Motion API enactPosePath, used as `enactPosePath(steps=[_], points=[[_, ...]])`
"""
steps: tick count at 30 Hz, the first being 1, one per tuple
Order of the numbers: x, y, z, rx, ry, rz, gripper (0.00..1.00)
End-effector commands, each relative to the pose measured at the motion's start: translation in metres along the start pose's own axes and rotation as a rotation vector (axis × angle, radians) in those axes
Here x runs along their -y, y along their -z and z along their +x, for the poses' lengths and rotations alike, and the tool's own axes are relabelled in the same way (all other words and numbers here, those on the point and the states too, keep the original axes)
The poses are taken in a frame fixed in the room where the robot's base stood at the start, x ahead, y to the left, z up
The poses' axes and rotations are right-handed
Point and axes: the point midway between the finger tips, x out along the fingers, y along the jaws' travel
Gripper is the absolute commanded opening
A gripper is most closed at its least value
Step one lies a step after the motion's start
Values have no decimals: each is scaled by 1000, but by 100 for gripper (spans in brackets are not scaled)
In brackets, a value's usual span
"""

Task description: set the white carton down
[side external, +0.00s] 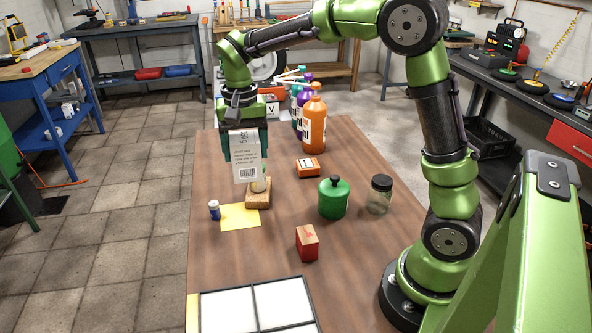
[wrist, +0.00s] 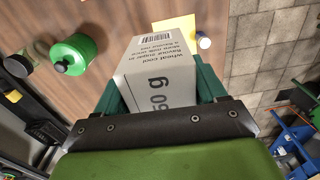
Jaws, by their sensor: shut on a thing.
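The white carton (side external: 247,155) is upright in my gripper (side external: 247,140), with printed text and a barcode on its face. My gripper is shut on it, a finger at each side. The carton hangs over the table, above and behind a small wooden block with a pale round part (side external: 258,193). Its lower edge overlaps that block in the side external view, so I cannot tell the exact gap. In the wrist view the carton (wrist: 158,75) fills the space between the green fingers (wrist: 160,95) and hides what lies under it.
On the brown table (side external: 240,268) are a yellow sheet (side external: 239,217), a small blue battery-like cylinder (side external: 214,209), an orange box (side external: 307,168), a green canister (side external: 333,200), a glass jar (side external: 380,194), a red block (side external: 307,243), an orange bottle (side external: 314,125) and a white-panelled tray (side external: 258,331). The table's left front is clear.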

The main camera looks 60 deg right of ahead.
Motion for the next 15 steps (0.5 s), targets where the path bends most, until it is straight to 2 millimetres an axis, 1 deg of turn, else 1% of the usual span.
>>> enactPosePath(steps=[1, 2, 3, 5, 6, 8, 9, 10, 11, 12, 15], points=[[-20, 20, 0, -2, 1, 61, 25], [-31, 30, 0, -1, 1, 92, 25], [-48, 44, 0, -1, 1, 137, 25], [-74, 63, 0, -1, 1, 206, 25], [-93, 74, 0, -1, 1, 252, 25], [-122, 90, 0, -1, 1, 321, 25], [-141, 99, 0, -1, 1, 366, 25], [-156, 105, 0, -1, 1, 400, 25], [-172, 111, 0, -1, 1, 434, 25], [-191, 117, 0, -1, 1, 477, 25], [-236, 127, 0, -2, 1, 573, 25]])
